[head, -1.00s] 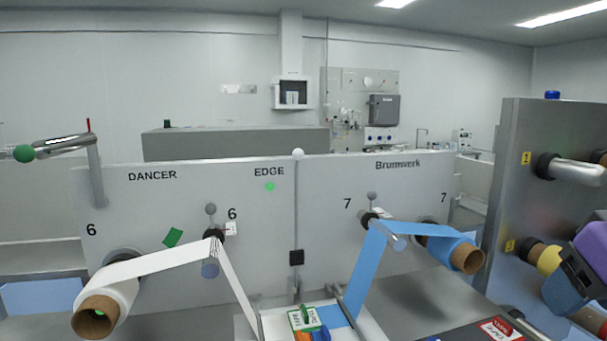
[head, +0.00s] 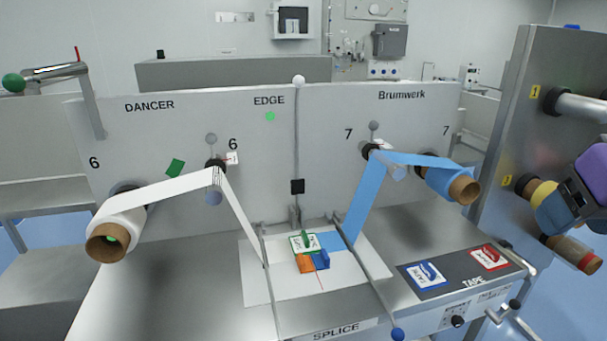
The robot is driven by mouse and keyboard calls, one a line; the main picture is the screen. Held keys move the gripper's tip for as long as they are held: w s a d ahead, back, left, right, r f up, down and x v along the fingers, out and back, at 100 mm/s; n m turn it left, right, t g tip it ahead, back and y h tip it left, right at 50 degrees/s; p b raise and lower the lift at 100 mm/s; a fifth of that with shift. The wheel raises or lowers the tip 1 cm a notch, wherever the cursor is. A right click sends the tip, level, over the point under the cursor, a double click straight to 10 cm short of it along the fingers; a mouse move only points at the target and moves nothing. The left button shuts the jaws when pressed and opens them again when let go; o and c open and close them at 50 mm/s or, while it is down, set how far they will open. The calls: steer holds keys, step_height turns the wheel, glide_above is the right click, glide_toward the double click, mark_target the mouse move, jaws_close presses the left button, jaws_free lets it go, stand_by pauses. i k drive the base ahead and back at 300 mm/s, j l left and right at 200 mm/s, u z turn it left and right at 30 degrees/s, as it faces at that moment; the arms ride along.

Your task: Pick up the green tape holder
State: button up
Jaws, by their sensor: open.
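The green tape holder (head: 303,243) is a small white-faced plate with a green border and an upright green grip. It lies on the white splice plate (head: 265,283), near the end of the blue web (head: 343,233). A small orange and blue piece (head: 312,261) sits right in front of it and may hide part of its front edge. I cannot tell whether the two touch.
Thin rods flank the splice plate. A blue card (head: 424,274) and a red card (head: 488,257) lie on the dark TAPE area at right. White (head: 118,222) and blue (head: 445,184) rolls stick out above the bench. A purple and dark object (head: 590,180) is at the right edge.

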mark_target(305, 243)
steer(key=i+j+u, duration=0.1)
steer(key=i+u, duration=0.15)
steer(key=u, duration=0.2)
steer(key=i+u, duration=0.25)
steer(key=u, duration=0.2)
